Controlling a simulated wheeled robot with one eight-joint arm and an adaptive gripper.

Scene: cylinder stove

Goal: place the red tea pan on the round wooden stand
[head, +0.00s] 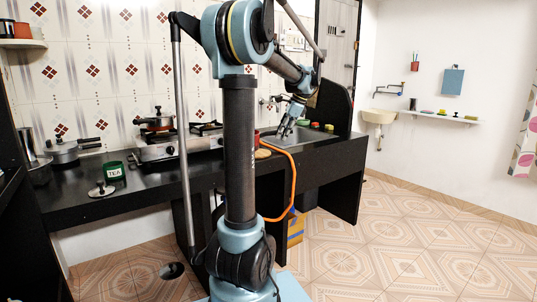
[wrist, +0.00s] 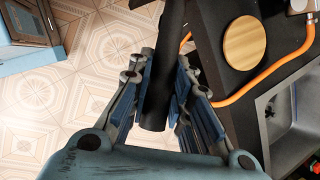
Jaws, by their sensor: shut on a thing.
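The round wooden stand (wrist: 245,45) lies on the black counter at the upper right of the wrist view. It also shows beside my column in the head view (head: 262,153). My gripper (wrist: 158,100) is shut on a long black handle (wrist: 162,75), which runs out of the top of the wrist view. In the head view, my gripper (head: 287,127) is over the counter near the sink. A red piece, apparently the red tea pan (head: 257,137), shows just right of my column, above the stand. Most of it is hidden behind the column.
A gas stove (head: 160,148) with a pot (head: 158,122) stands left of my column. A green tea tin (head: 115,171) is farther left. An orange hose (wrist: 270,70) runs past the stand. The sink (wrist: 290,120) is at right in the wrist view.

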